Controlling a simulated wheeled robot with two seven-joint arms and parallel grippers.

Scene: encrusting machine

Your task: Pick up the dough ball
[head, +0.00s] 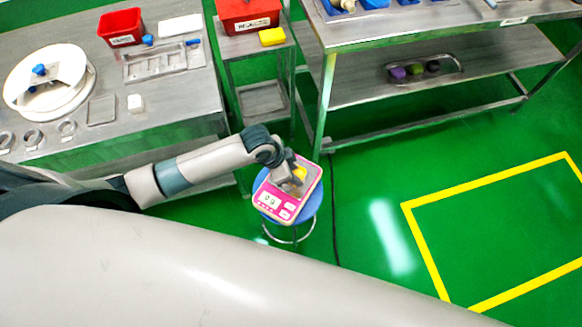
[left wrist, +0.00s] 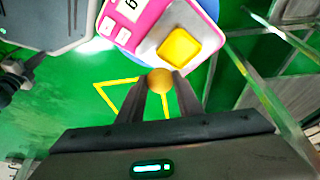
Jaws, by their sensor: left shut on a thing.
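The dough ball (left wrist: 159,80) is round and orange-tan. It sits between the two fingertips of my left gripper (left wrist: 158,86), which is shut on it. In the head view my left gripper (head: 291,188) is over the pink scale (head: 284,209) and hides part of its plate. The ball is hard to make out there. The pink scale (left wrist: 137,32) also shows in the left wrist view, with a yellow square piece (left wrist: 179,48) on its plate. I cannot tell the exact gap between ball and scale. My right gripper is not in view.
The scale stands on a blue round stool (head: 312,208). A steel table (head: 150,118) with a white round machine part (head: 22,90) is at the left. A small stand with a red bin (head: 248,14) and a steel shelf table (head: 420,38) are behind. Green floor is clear at right.

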